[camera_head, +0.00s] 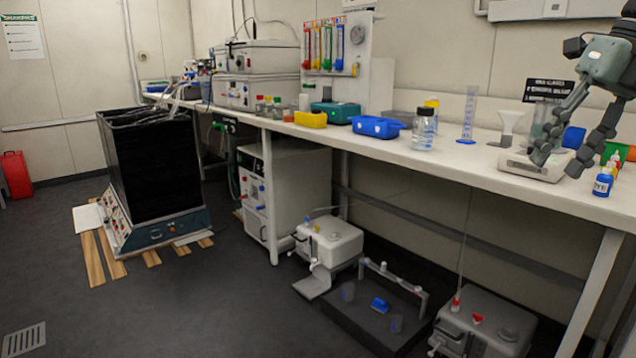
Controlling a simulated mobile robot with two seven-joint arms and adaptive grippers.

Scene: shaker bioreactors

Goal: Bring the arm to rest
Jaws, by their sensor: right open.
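My right gripper (572,140) comes in at the upper right, above the right end of the long white bench (445,158). Its two dark fingers point down and are spread apart, with nothing visible held between them. The fingers are in front of a white scale-like device (533,165) and partly hide it and a clear vessel behind. Whether the fingertips touch the device cannot be told. My left gripper is not in view.
Near the gripper stand a blue bottle (603,182), a funnel (510,125) and a measuring cylinder (469,118). A blue tray (378,127) and a clear bottle (423,132) stand further left. A black shaker unit (155,165) stands on the floor. Open floor lies in front.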

